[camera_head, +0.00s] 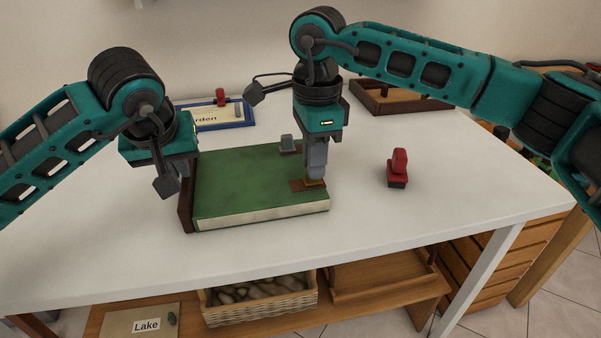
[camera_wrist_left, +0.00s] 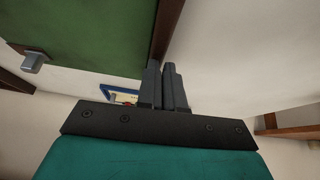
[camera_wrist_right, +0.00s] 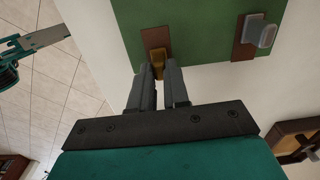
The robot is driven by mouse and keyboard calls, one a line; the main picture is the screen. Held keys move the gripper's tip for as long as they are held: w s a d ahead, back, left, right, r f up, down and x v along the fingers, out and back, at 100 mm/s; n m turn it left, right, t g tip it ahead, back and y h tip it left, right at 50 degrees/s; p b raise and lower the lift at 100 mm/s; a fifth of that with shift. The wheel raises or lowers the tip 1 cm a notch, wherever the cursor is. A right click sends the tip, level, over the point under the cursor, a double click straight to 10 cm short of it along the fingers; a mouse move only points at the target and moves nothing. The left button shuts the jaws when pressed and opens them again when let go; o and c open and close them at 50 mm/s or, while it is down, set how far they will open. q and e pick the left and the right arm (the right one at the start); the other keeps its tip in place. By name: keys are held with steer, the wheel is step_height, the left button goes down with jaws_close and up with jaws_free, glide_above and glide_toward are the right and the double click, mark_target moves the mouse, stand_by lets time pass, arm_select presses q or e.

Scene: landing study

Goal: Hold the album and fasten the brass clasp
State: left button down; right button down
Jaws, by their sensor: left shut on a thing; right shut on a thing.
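The green album (camera_head: 245,178) lies closed and flat on the white table, its dark brown spine (camera_head: 186,208) at the left. My left gripper (camera_wrist_left: 166,72) is shut on the spine; in the head view its fingers are mostly hidden behind the wrist. The brass clasp (camera_wrist_right: 158,56) sits on a brown leather strap at the album's right edge, and shows in the head view (camera_head: 315,183). My right gripper (camera_wrist_right: 162,76) points down and is shut on the clasp. Whether the clasp is fastened I cannot tell. A grey clasp (camera_head: 288,144) sits on another strap farther back.
A red-handled stamp (camera_head: 398,168) stands right of the album. A blue-framed tray (camera_head: 249,122) with a partly hidden label lies behind it, and a wooden tray (camera_head: 430,105) at the back right. A shelf below holds a basket (camera_head: 262,318). The table's front strip is clear.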

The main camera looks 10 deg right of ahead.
mark_target(316, 186)
steer(key=c, duration=1)
jaws_free()
steer(key=shift+s+f, duration=0.1)
steer(key=shift+f, duration=0.05)
steer(key=shift+c, duration=0.2)
step_height(316, 186, up, 12)
steer(key=shift+s+r, duration=0.25)
steer(key=shift+s, duration=0.1)
